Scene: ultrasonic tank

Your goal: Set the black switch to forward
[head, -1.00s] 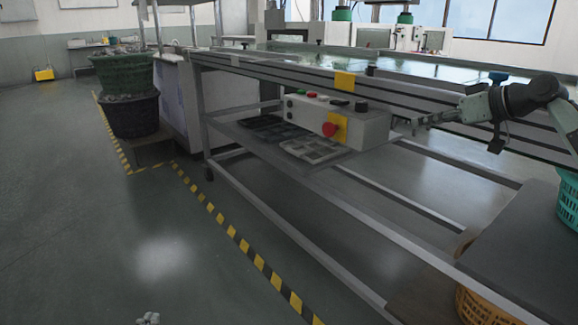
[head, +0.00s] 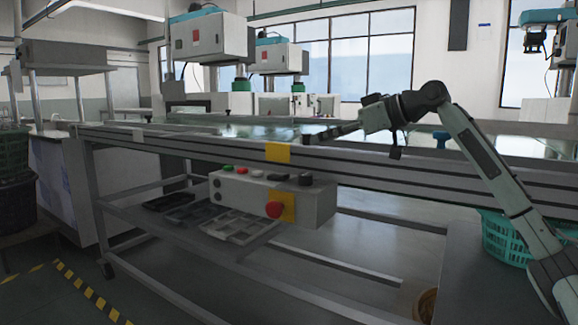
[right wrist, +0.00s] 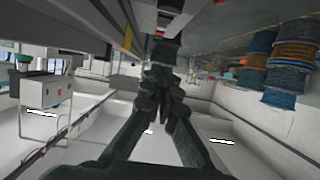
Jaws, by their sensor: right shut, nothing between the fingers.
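The control box (head: 230,188) hangs under the front rail of the tank. A black switch (head: 305,179) stands on its top at the right end, with a lower dark knob (head: 279,176) to its left. The switch is too small for me to read its setting. In the right wrist view the shut fingers (right wrist: 163,78) point up the picture. My left gripper is out of view.
A red stop button (head: 274,209) on a yellow plate is on the box front. Green and red buttons (head: 234,169) sit on its top left. Dark trays (head: 235,226) lie on the shelf below. A green basket (head: 507,240) stands right.

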